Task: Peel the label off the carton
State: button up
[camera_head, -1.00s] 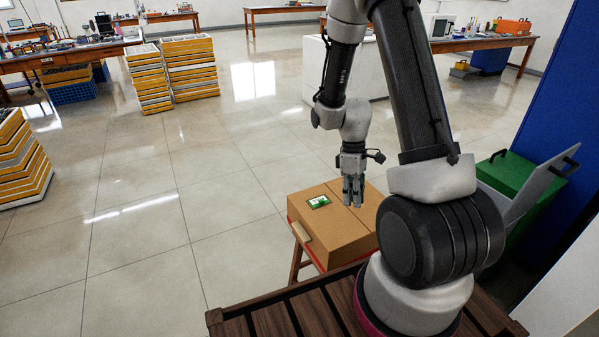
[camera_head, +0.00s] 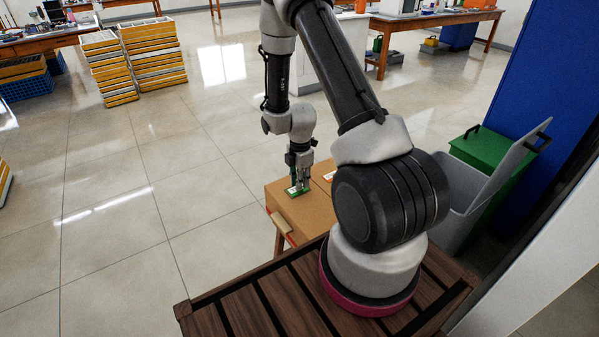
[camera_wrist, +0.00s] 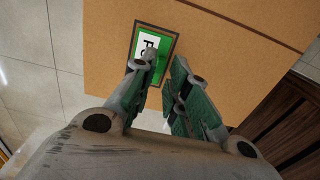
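The brown carton (camera_head: 305,212) stands low in front of me, partly hidden behind my arm. It also fills much of the wrist view (camera_wrist: 225,65). A green and white label with dark lettering (camera_wrist: 140,45) lies on its top; it shows as a small patch in the head view (camera_head: 292,193). My gripper (camera_wrist: 165,64) is over the label, its two fingers apart with a gap between them. The left fingertip overlaps the label's lower part and the right one is at its right edge. I cannot tell whether the tips touch it. Nothing shows between the fingers.
The carton rests on a stool with a red edge (camera_head: 283,231). A green bin (camera_head: 487,150) and a grey lidded bin stand to the right, by a blue panel (camera_head: 548,95). Stacks of yellow trays (camera_head: 155,55) stand far left. The tiled floor left of the carton is clear.

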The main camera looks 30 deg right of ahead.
jog(key=shift+f, duration=1.4)
grip_shut()
jog(key=shift+r, duration=2.5)
notch_tip(320, 180, up, 6)
